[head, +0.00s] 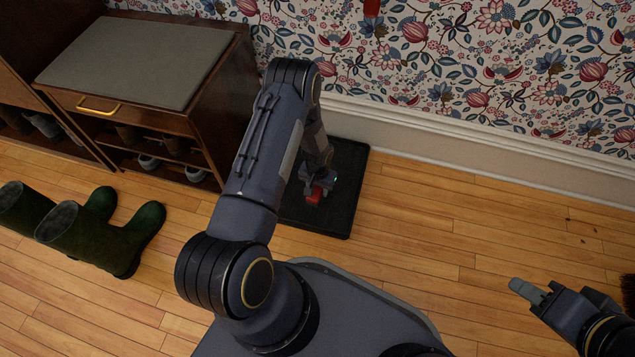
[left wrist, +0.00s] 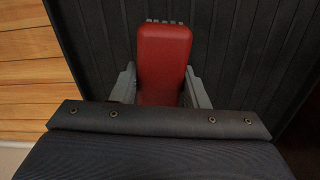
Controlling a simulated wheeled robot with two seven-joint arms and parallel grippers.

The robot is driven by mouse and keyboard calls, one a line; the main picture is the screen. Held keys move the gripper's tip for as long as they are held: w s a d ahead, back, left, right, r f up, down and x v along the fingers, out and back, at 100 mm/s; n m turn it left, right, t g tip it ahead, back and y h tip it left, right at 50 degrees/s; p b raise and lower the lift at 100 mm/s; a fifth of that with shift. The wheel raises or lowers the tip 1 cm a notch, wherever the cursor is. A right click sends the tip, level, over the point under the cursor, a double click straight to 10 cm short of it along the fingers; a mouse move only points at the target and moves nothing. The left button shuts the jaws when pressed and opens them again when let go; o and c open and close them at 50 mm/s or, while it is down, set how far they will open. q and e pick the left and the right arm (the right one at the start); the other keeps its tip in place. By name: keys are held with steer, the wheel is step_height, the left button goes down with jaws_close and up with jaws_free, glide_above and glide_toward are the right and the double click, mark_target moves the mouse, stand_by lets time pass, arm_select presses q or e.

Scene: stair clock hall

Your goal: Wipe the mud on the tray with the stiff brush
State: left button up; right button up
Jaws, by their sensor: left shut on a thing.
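The black ribbed tray (head: 349,185) lies on the floor by the wall, partly hidden by my left arm. My left gripper (head: 316,188) is over the tray, shut on the stiff brush (head: 313,196), whose red back faces up. In the left wrist view the red brush (left wrist: 164,62) sits between both fingers, with the ribbed tray (left wrist: 258,50) below it. The bristles are hidden, so I cannot tell whether they touch the tray. I cannot make out mud on the visible tray. My right gripper (head: 528,289) is above bare floor at the right.
The wall skirting (head: 450,145) runs behind the tray. Small dark specks (head: 570,219) lie on the floor at right. The floor right of the tray is mostly clear.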

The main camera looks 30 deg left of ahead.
arm_select(q)
steer(key=shift+r+p, duration=0.5)
steer(key=shift+r, duration=0.8)
steer(key=shift+r, duration=0.1)
